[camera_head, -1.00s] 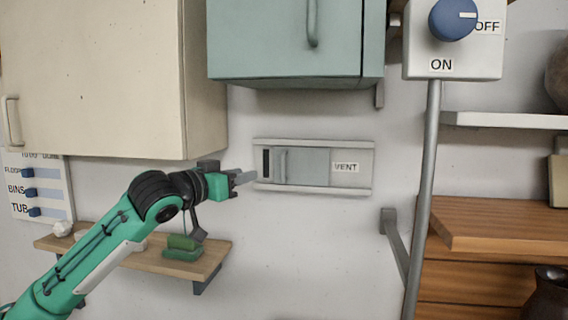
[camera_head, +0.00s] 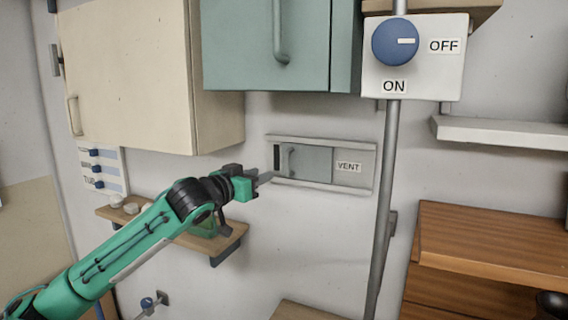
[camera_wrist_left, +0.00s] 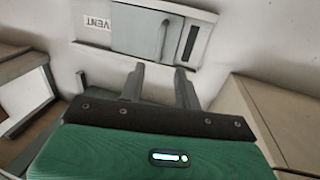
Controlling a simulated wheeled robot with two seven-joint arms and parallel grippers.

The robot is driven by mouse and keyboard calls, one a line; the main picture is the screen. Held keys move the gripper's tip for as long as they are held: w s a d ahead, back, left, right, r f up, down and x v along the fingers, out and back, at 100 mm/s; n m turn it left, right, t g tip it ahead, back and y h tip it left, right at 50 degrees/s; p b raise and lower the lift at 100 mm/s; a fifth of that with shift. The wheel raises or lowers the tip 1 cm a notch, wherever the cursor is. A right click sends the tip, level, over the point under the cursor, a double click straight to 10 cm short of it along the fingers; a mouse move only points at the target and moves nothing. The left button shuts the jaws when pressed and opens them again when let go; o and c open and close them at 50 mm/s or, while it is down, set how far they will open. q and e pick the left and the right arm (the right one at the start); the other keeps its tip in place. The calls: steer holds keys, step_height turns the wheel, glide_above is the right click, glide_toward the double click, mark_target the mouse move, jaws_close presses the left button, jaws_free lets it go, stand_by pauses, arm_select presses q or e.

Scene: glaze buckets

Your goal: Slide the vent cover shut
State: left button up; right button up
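The vent (camera_head: 355,182) is a pale framed panel on the wall, labelled VENT. Its grey sliding cover (camera_head: 313,162) has an upright handle (camera_head: 289,158) near its left end. A narrow dark opening (camera_head: 276,158) shows left of the cover, so the cover is slightly open. My left gripper (camera_head: 267,177) is by the vent's lower left corner. In the left wrist view the vent appears upside down, and the left gripper's two fingers (camera_wrist_left: 159,70) are apart and empty, with the cover's handle (camera_wrist_left: 163,38) beyond the gap between them. My right gripper is out of view.
A cream cabinet (camera_head: 130,75) and a teal cabinet (camera_head: 265,45) hang above. A switch box (camera_head: 440,75) and grey pipe (camera_head: 384,200) stand right of the vent. A small wooden shelf (camera_head: 228,243) is below the left arm. The wall below the vent is clear.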

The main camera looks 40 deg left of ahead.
mark_target(286, 164)
arm_select(q)
steer(key=shift+w+a+p, duration=0.2)
steer(key=shift+w+p, duration=0.75)
steer(key=shift+w, duration=0.85)
steer(key=shift+w+a+p, duration=0.15)
steer(key=shift+w+p, duration=0.85)
steer(key=shift+w, duration=0.8)
steer(key=shift+w+a+p, duration=0.2)
steer(key=shift+w+p, duration=0.75)
steer(key=shift+w, duration=0.85)
jaws_close()
